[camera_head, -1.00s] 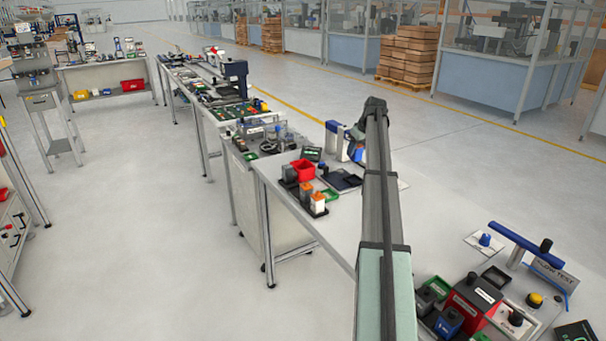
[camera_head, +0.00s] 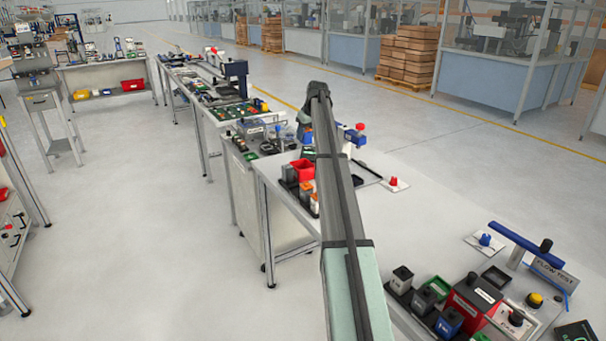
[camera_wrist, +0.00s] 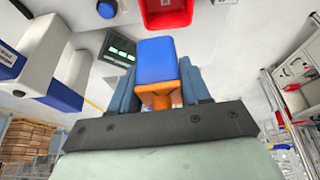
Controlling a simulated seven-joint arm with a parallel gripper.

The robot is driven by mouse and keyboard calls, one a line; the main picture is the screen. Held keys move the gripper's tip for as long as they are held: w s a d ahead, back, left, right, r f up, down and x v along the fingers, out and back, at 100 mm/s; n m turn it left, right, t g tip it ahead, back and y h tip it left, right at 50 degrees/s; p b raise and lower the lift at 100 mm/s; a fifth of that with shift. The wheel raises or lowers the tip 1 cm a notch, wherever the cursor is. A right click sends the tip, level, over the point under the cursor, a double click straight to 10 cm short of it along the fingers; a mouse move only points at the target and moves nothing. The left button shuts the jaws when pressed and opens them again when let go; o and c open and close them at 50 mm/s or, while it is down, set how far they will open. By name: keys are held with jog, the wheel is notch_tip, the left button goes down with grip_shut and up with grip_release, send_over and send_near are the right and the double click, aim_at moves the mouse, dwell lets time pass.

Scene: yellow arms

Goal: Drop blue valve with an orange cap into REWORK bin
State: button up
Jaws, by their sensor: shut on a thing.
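My gripper (camera_wrist: 160,92) is shut on the blue valve (camera_wrist: 156,62), with a blue finger on each side of it in the wrist view. The valve's orange cap (camera_wrist: 185,82) shows at the finger bases, nearest the gripper body. A red bin (camera_wrist: 152,20) lies just beyond the valve at the top of the wrist view; its label is too small to read. In the head view the red bin (camera_head: 303,168) stands on the bench, left of my arm. My gripper (camera_head: 306,128) is small there and partly hidden by my arm, behind the bin in the picture.
A blue-and-white fixture (camera_wrist: 45,75) stands left of the gripper in the wrist view, beside a small display box (camera_wrist: 120,47). In the head view, dark holders with grey and orange parts (camera_head: 307,190) stand in front of the red bin.

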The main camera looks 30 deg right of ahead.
jog(key=shift+f+m, duration=0.15)
jog(key=shift+m, duration=0.25)
jog(key=shift+f, duration=2.85)
jog(key=o, duration=1.2)
jog(key=v, duration=1.4)
jog(key=shift+s+f, duration=0.1)
